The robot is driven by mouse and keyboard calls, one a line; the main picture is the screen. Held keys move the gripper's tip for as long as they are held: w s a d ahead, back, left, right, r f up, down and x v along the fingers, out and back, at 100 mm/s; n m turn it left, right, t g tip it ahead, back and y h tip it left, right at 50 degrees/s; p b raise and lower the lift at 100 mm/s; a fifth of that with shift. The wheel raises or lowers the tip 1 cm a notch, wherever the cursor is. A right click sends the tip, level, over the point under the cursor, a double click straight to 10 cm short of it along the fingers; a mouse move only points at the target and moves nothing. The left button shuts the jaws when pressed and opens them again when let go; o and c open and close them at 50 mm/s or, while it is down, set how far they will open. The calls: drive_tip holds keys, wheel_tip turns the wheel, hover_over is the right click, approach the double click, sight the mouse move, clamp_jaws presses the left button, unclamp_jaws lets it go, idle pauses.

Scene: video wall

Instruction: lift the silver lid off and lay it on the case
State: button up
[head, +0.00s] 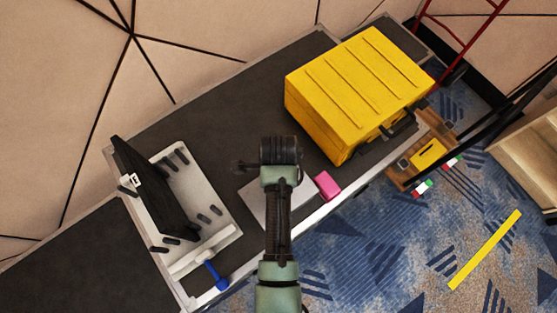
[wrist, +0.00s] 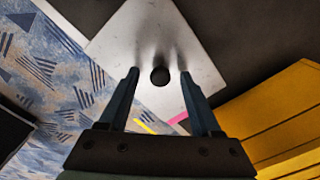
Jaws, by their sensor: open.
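The silver lid (wrist: 205,70) is a square metal plate with a round black knob (wrist: 160,77) in its middle. In the head view the lid (head: 256,203) shows only partly, on the dark bench beside my arm, which hides the rest. What lies under it is hidden. My gripper (wrist: 160,73) is open above the lid, with its two fingers apart and the knob appearing between the fingertips. I cannot tell whether the fingertips are level with the knob. The yellow case (head: 355,90) stands shut at the right of the bench, with a ribbed top; its side (wrist: 285,110) shows in the wrist view.
A pink block (head: 327,185) lies close to the lid, on the case side. A pale fixture (head: 215,185) with a black panel (head: 155,190) and a blue-ended handle (head: 217,276) is at left. A wooden tray (head: 409,172) sits beyond the case's front. The case top is clear.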

clamp_jaws()
idle(0.4)
